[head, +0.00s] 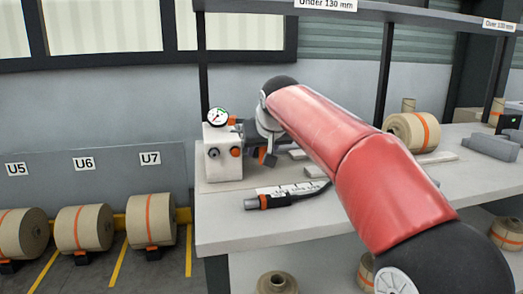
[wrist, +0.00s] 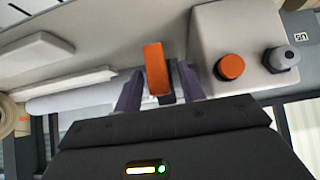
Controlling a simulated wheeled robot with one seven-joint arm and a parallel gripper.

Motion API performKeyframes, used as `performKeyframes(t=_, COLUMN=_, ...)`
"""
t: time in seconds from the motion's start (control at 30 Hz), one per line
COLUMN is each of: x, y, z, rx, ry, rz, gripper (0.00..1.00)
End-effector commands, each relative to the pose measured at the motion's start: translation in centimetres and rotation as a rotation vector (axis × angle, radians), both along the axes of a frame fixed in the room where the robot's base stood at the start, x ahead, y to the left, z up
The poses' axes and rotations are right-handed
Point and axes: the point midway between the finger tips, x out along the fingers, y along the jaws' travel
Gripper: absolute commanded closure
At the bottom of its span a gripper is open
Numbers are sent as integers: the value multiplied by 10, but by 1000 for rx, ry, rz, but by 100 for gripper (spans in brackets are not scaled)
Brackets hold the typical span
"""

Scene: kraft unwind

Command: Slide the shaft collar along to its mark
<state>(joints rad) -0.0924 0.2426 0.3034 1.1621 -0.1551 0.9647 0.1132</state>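The shaft collar looks to be the orange block (wrist: 155,68) in the wrist view, with a dark part beside its lower right. My gripper (wrist: 160,75) has its two dark fingers on either side of it, with a gap on the right; on the left I cannot tell whether it touches. A pale grey shaft or bar (wrist: 70,104) runs off to the left. In the head view, orange (head: 262,155) shows by my gripper, beside the white box, and my arm hides much of it. I cannot make out the mark.
The white box (head: 222,160) carries a gauge (head: 218,117) and knobs; its orange button (wrist: 230,67) is right of my fingers in the wrist view. A black and orange tool (head: 285,198) lies in front on the bench (head: 225,225).

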Motion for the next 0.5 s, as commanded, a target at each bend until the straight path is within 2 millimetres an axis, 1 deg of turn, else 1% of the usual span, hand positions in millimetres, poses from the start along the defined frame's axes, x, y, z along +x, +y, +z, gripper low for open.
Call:
performKeyframes(t=0.1, x=5, y=2, z=-6, rx=-1, ry=2, rz=0, gripper=60)
performKeyframes(t=0.37, x=6, y=2, z=-7, rx=0, ry=1, rz=0, gripper=60)
performKeyframes(t=0.4, x=6, y=2, z=-7, rx=0, ry=1, rz=0, gripper=63)
performKeyframes(t=0.5, x=6, y=2, z=-7, rx=0, ry=1, rz=0, gripper=76)
